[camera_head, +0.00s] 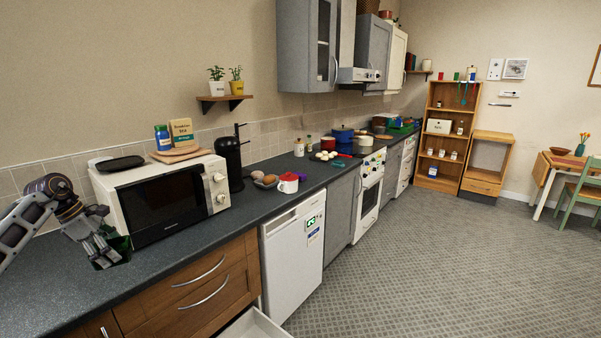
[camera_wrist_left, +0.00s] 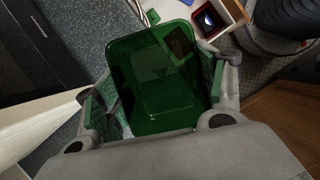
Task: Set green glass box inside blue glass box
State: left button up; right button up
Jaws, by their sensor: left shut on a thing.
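My left gripper (camera_head: 104,254) is over the dark counter at the left of the head view, in front of the microwave. It is shut on the green glass box (camera_wrist_left: 155,85), which fills the middle of the left wrist view between the two fingers. The box is see-through dark green with rounded corners. In the head view only a dark green part of it (camera_head: 122,243) shows beside the fingers; the rest is hidden by the gripper. I cannot make out a blue glass box in either view. My right gripper is not in view.
A white microwave (camera_head: 165,198) stands close to the gripper, with a black coffee maker (camera_head: 229,160) to its right. The dark counter (camera_head: 60,285) is bare at the front left. A white drawer (camera_head: 256,325) stands open below. A red-and-white mug (camera_head: 288,183) is farther along.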

pick_arm(q)
jog(key=m, duration=0.1)
jog(key=m+g, duration=0.1)
jog(key=m, duration=0.1)
jog(key=s+m, duration=0.1)
jog(key=shift+d+m+g+h, duration=0.25)
jog(key=shift+m+g+h, duration=0.05)
jog(key=shift+h, duration=0.1)
jog(key=shift+s+d+f+m+g, duration=0.2)
jog(key=shift+s+m+g, duration=0.1)
jog(key=shift+m, duration=0.5)
jog(key=shift+s+d+f+m+g, duration=0.2)
jog(key=shift+d+m+g, duration=0.1)
jog(key=shift+m, duration=0.4)
jog(key=s+d+f+m+g+y, duration=0.1)
jog(key=s+d+f+m, duration=0.3)
jog(key=d, duration=0.6)
jog(key=s+d+f+m+g+y, duration=0.1)
jog(key=s+d+f+m+y, duration=0.1)
jog(key=s+d+f+m, duration=0.2)
jog(key=s+d+f+m+g+y, duration=0.1)
jog(key=s+d+f+m, duration=0.3)
jog(key=d, duration=1.3)
jog(key=shift+d+f+m+g+y, duration=0.3)
jog(key=shift+f+m, duration=1.9)
jog(key=shift+f, duration=1.7)
jog(key=shift+a, duration=0.1)
